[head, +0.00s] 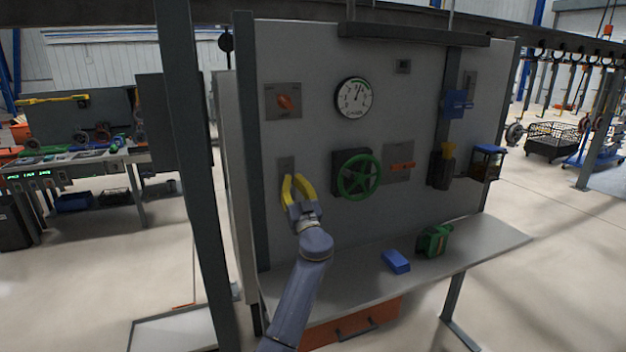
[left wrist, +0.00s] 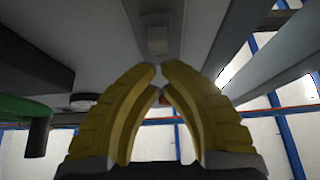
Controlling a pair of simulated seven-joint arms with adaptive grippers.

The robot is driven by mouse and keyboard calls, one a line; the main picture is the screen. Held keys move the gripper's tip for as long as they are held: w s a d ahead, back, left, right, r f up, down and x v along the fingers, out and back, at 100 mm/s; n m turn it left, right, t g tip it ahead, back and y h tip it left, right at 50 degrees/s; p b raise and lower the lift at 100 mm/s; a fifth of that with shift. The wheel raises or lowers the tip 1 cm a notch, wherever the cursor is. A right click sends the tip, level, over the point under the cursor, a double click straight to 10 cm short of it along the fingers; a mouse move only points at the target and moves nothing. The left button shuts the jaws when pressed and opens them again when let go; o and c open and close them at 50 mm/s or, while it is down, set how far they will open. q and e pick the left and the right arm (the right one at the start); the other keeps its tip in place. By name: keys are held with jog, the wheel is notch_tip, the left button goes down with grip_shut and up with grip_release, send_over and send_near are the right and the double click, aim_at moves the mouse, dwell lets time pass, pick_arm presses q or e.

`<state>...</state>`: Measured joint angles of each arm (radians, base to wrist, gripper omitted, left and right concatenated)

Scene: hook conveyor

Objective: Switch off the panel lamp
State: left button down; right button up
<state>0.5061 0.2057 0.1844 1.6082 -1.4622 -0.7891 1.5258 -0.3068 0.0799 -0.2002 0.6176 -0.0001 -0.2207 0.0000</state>
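A grey switch plate (head: 287,163) is on the left part of the upright panel (head: 310,60). A small pale switch part (left wrist: 157,41) stands out from a grey surface in the left wrist view, just ahead of my fingertips. My left gripper (head: 292,178) has yellow fingers and is at the lower part of the plate, partly covering it. In the left wrist view the fingertips (left wrist: 158,70) come almost together, with nothing seen between them. I cannot tell whether they touch the switch. No lit lamp can be made out on the panel. My right gripper is out of view.
The panel also carries an orange knob (head: 285,102), a round gauge (head: 353,97), a green handwheel (head: 358,175) and an orange-handled plate (head: 398,167). A blue block (head: 396,261) and a green object (head: 434,240) lie on the shelf (head: 340,287) below.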

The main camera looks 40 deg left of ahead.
pick_arm(q)
jog(key=d+r+v, duration=0.1)
jog(key=v, duration=0.8)
jog(key=shift+s+r, duration=0.3)
jog(key=shift+s, duration=0.05)
jog(key=shift+d, duration=0.1)
dwell(0.5)
